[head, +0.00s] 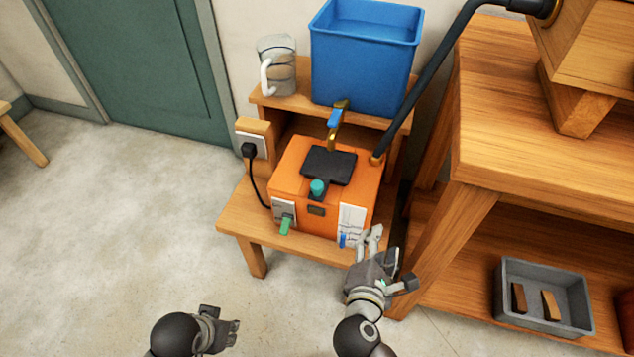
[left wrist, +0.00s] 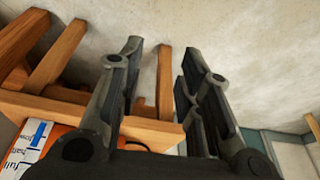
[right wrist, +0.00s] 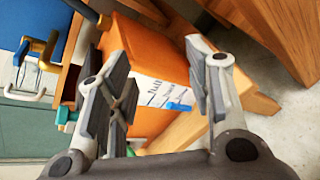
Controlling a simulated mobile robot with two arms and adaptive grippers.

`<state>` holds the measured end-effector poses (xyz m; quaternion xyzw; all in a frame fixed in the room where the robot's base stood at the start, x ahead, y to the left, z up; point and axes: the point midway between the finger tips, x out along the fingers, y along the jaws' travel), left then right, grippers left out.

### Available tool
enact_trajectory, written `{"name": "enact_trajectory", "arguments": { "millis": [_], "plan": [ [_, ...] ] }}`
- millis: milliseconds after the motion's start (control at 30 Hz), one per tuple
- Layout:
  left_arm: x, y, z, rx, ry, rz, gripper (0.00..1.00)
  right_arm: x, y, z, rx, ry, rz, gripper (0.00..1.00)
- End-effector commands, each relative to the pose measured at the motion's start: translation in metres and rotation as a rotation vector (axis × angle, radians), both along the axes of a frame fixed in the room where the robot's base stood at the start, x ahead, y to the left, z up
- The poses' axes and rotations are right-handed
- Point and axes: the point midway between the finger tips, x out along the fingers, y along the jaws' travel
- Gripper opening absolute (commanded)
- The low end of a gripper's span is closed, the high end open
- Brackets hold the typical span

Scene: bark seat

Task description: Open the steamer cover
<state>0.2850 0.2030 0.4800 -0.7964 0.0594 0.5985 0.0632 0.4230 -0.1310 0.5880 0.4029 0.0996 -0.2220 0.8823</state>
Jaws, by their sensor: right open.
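The steamer is an orange box (head: 289,168) on a low wooden stand. A flat dark cover (head: 328,165) lies on its top, with a teal knob (head: 317,187) at the cover's front edge. The box also shows in the right wrist view (right wrist: 150,50). My right gripper (head: 372,238) is open and empty, just in front of the box's right front corner, near the white label (head: 352,222). My left gripper (head: 232,328) is lower left, away from the stand. In the left wrist view its fingers (left wrist: 160,58) are apart with nothing between them.
A brass tap with a blue handle (head: 335,118) hangs behind the cover, below a blue tank (head: 364,60). A black hose (head: 420,85) rises from the box's right side. A wooden bench (head: 540,90) stands close on the right.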

Motion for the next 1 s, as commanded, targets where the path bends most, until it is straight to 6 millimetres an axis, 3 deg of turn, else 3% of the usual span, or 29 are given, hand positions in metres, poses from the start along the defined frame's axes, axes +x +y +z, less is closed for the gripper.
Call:
{"name": "enact_trajectory", "arguments": {
  "millis": [200,400,567,1000],
  "plan": [
    [0.002,-0.001,-0.012,0.000,0.009,-0.001,0.33,0.014,0.082,0.040,-0.549,-0.124,0.328,0.47],
    [0.002,-0.001,-0.018,0.001,0.011,-0.002,0.33,0.011,0.123,0.055,-0.809,-0.199,0.452,0.47],
    [0.002,-0.001,-0.018,0.000,0.010,-0.002,0.33,0.021,0.128,0.057,-0.846,-0.211,0.464,0.47],
    [0.000,0.000,0.000,0.000,0.001,0.000,0.33,0.098,0.127,0.056,-0.840,-0.209,0.461,0.47]
  ]
}}
